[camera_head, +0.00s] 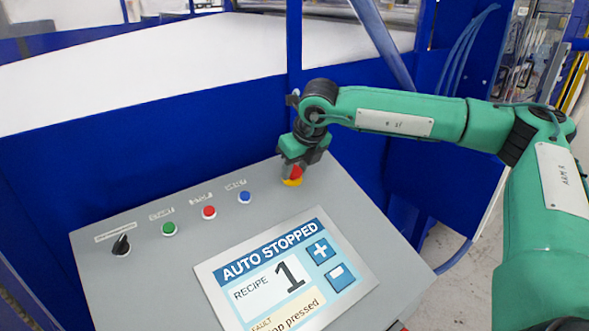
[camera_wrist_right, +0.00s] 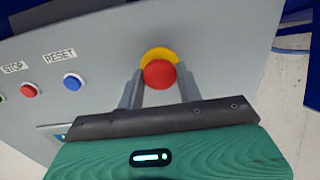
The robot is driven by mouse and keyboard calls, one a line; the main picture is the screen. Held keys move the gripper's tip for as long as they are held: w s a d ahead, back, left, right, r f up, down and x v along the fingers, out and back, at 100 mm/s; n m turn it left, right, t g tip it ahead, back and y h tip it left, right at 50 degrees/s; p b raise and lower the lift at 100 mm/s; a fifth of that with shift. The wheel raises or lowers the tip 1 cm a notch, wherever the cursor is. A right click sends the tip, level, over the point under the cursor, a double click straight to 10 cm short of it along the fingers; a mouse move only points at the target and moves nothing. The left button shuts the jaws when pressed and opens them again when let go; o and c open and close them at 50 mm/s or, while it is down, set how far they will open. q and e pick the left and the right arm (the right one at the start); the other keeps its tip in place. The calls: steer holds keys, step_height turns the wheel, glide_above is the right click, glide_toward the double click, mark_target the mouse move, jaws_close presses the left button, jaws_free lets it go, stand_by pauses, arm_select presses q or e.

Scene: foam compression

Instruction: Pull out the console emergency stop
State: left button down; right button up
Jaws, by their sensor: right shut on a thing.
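The emergency stop is a red mushroom button on a yellow ring (camera_head: 293,181) at the top right of the grey console (camera_head: 150,285). My right gripper (camera_head: 294,168) is over it from above, its fingers shut on the red button, which shows between them. In the right wrist view the red button (camera_wrist_right: 160,74) lies between the fingertips of my right gripper (camera_wrist_right: 159,85), with the yellow ring (camera_wrist_right: 158,54) behind it. How deep the button sits is hard to tell. My left gripper is not in view.
Left of it are a blue button (camera_head: 244,197), a red button (camera_head: 209,212), a green button (camera_head: 169,229) and a black selector knob (camera_head: 121,245). The screen (camera_head: 285,275) reads "AUTO STOPPED" and a fault line ending in "pressed". Blue panels (camera_head: 200,160) stand behind the console.

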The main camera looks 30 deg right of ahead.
steer(key=shift+r, duration=0.25)
stand_by(0.5)
steer(key=o, duration=1.1)
steer(key=shift+s+r, duration=0.1)
steer(key=shift+s, duration=0.1)
steer(key=o, duration=0.9)
steer(key=shift+w, duration=0.1)
steer(key=p+v, duration=0.1)
steer(key=v, duration=0.6)
